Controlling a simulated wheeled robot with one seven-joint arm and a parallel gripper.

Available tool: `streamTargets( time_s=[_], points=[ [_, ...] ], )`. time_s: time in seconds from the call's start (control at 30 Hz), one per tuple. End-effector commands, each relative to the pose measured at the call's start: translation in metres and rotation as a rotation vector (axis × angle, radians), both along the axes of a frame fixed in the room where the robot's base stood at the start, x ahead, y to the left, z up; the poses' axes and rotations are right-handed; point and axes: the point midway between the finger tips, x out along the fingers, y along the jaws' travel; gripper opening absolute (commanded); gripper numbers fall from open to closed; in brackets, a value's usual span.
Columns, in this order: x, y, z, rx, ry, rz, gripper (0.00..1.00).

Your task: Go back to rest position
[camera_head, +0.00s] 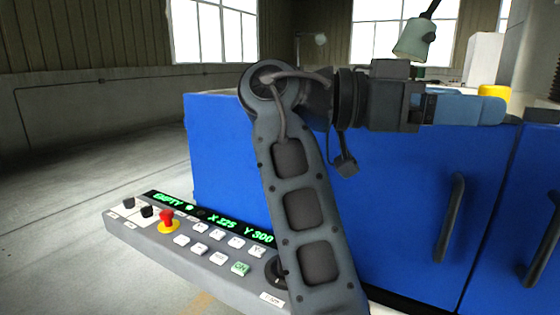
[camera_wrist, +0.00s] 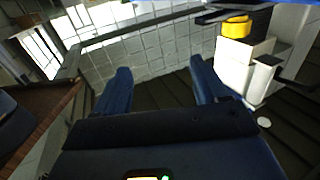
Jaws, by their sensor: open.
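My gripper (camera_head: 482,108) is stretched out to the right in the head view, at the height of the top of a blue machine cabinet (camera_head: 225,150). Its blue fingers point right. In the wrist view the two blue fingers of my gripper (camera_wrist: 160,72) stand apart with nothing between them. My arm crosses the middle of the head view and hides part of the cabinet and of the control panel.
A grey control panel (camera_head: 190,262) with a red emergency button (camera_head: 167,217) and green readouts lies at lower left. A lamp (camera_head: 415,38) hangs above my gripper. A yellow cylinder (camera_head: 494,91) is close by the fingers; a yellow part (camera_wrist: 236,27) shows in the wrist view. Open floor lies left.

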Motion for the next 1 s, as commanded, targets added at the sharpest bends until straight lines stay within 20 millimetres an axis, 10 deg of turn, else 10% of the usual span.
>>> streamTargets(
  time_s=[0.57, 1.0],
  points=[
    [0.026, -0.027, -0.064, -0.078, 0.206, 0.193, 0.72],
    [0.038, -0.064, -0.215, -0.166, 0.567, 0.625, 0.72]
  ],
)
